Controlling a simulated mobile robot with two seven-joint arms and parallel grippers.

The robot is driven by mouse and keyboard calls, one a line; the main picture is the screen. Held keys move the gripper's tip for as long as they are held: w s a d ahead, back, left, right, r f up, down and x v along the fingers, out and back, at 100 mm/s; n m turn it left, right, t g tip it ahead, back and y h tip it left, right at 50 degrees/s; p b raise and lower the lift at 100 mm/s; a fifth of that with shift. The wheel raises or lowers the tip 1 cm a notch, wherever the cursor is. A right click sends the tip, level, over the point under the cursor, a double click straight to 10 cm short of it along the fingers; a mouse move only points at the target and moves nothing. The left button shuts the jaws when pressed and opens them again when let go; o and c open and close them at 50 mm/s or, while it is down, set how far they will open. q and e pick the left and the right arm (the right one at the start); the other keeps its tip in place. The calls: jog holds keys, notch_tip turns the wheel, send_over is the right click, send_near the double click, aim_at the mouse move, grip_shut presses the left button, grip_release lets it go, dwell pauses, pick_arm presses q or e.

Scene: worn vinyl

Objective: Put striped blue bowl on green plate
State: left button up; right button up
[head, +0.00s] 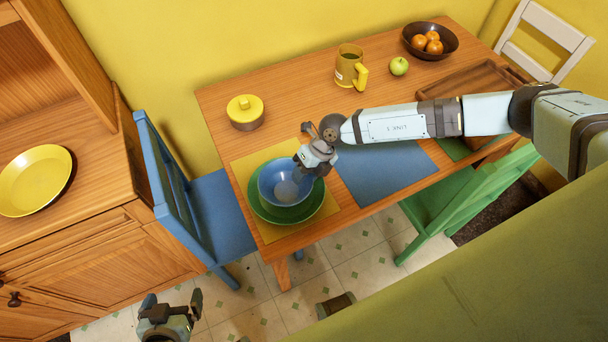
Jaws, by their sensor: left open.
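The blue bowl (279,189) is upright on the green plate (268,216), which lies on a yellow placemat (246,165) at the table's left end. Stripes on the bowl are too small to make out. My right gripper (303,166) is at the bowl's upper right rim, its fingers pointing down and left. I cannot tell whether its fingers grip the rim or are apart. My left gripper (174,303) is open and empty, low over the floor at the bottom left, away from the table.
The blue placemat (385,172) is bare.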

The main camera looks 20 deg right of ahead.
jog(key=s+v, duration=0.1)
jog(key=v, duration=1)
jog(key=s+a+r+m+t+y, duration=0.35)
jog(key=a+m+y, duration=0.25)
jog(key=a, duration=0.4)
jog(key=s+a+r+m+t+y, duration=0.25)
jog(key=a+m+t+y, duration=0.3)
jog(key=a, duration=0.55)
jog(key=s+d+f+m+t+h, duration=0.1)
jog(key=s+d+f+m+h, duration=0.4)
jog(key=m, duration=0.6)
jog(key=s+d+f+m+t+h, duration=0.1)
jog(key=s+d+f+m+h, duration=0.5)
jog(key=d+f+m+h, duration=0.3)
notch_tip(320, 180, down, 2)
jog(key=shift+d+f+m, duration=0.1)
jog(key=shift+d+m, duration=0.45)
jog(key=shift+m, duration=0.6)
jog(key=shift+s, duration=0.15)
notch_tip(320, 180, up, 9)
jog(key=p, duration=0.8)
jog(key=shift+f+t, duration=0.15)
jog(key=shift+t, duration=0.15)
